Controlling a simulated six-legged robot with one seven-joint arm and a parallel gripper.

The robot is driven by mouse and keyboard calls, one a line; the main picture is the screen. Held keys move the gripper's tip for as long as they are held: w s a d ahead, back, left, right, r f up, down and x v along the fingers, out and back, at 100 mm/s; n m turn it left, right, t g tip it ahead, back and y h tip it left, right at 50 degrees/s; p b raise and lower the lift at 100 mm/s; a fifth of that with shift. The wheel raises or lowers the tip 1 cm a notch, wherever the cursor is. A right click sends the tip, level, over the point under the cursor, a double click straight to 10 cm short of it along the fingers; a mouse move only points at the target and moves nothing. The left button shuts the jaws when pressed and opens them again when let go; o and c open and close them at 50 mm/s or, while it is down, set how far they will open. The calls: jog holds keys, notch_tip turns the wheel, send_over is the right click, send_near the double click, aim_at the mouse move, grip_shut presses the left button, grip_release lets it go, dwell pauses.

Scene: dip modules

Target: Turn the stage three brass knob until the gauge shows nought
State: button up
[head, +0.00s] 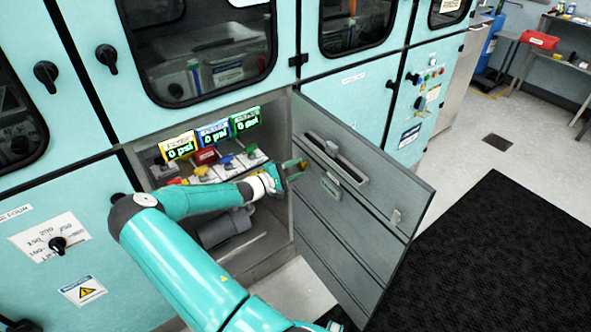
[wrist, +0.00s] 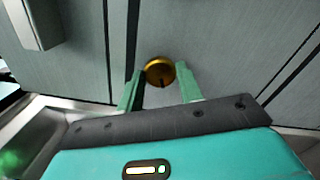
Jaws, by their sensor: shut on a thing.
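In the wrist view, a round brass knob (wrist: 159,70) on a grey panel sits between the two green fingers of my gripper (wrist: 159,82), which is shut on it. In the head view, my gripper (head: 295,168) is beside the inner face of the open cabinet door; the knob cannot be made out there. Three lit gauges stand in the cabinet: yellow (head: 178,147), blue (head: 213,134) and green (head: 246,121). Each appears to read 0 psi. I cannot tell from their frames which is stage three.
The grey cabinet door (head: 375,215) hangs open to the right of my gripper, with a slotted bracket (head: 335,158) on it. Small coloured valves (head: 224,162) sit below the gauges. A black mat (head: 490,260) covers clear floor at the right.

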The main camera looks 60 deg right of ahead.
jog(key=shift+m, duration=1.3)
jog(key=o, duration=1)
jog(key=shift+a, duration=0.1)
jog(key=v, duration=1.3)
jog(key=shift+w+a, duration=0.15)
jog(key=shift+a, duration=0.1)
